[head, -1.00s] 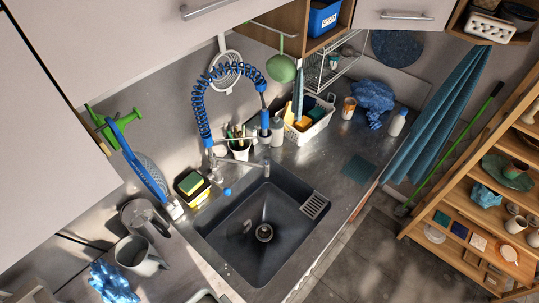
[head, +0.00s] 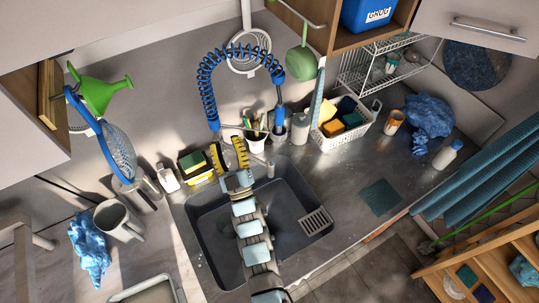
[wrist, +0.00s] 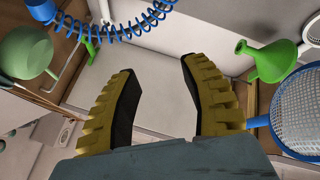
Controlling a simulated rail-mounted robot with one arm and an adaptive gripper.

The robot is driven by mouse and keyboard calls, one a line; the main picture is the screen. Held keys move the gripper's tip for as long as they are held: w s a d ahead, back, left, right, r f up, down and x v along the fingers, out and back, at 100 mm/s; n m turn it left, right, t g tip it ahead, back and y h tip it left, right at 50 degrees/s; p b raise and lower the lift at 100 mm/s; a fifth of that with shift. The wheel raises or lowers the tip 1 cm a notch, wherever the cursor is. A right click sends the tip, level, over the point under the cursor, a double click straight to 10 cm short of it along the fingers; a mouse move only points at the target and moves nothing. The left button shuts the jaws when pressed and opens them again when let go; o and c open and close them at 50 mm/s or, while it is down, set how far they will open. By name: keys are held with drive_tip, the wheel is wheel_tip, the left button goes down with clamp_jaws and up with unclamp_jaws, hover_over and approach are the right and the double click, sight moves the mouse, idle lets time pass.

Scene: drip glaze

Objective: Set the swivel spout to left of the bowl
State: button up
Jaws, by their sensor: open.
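The swivel spout (head: 270,169) is a grey metal tube on the tap behind the sink bowl. Its end shows over the back of the dark grey bowl (head: 209,235), to the right of my gripper. My gripper (head: 226,144) is open and empty, with yellow ribbed fingers apart near the tap, over the bowl's back edge. The fingers cover part of the tap and the spout's base. In the wrist view the open fingers (wrist: 158,72) have black pads and nothing between them; the spout is not seen there. I cannot tell whether a finger touches the tap.
A blue coiled hose (head: 205,85) arches above the tap. A sponge holder (head: 196,166) and soap bottle (head: 168,178) stand left. A brush cup (head: 256,141) and white basket (head: 345,124) stand behind right. Counter right of the bowl is mostly clear.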

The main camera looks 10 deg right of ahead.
drive_tip(key=w+d+f+n+g+h+b, duration=0.15)
drive_tip(key=w+f+g+h+b, duration=0.35)
drive_tip(key=w, duration=0.6)
drive_tip(key=w+d+f+n+g+h+b, duration=0.15)
drive_tip(key=w+f+g, duration=0.25)
drive_tip(key=w+g, duration=0.5)
drive_tip(key=g+b, duration=0.7)
drive_tip(key=g, duration=0.1)
hover_over(249, 156)
drive_tip(key=s+a, duration=0.2)
drive_tip(key=shift+f, duration=2.05)
drive_tip(key=shift+h, duration=0.35)
drive_tip(key=shift+p+x, duration=0.55)
drive_tip(key=shift+x, duration=5.2)
drive_tip(key=shift+w+d, duration=0.1)
clamp_jaws()
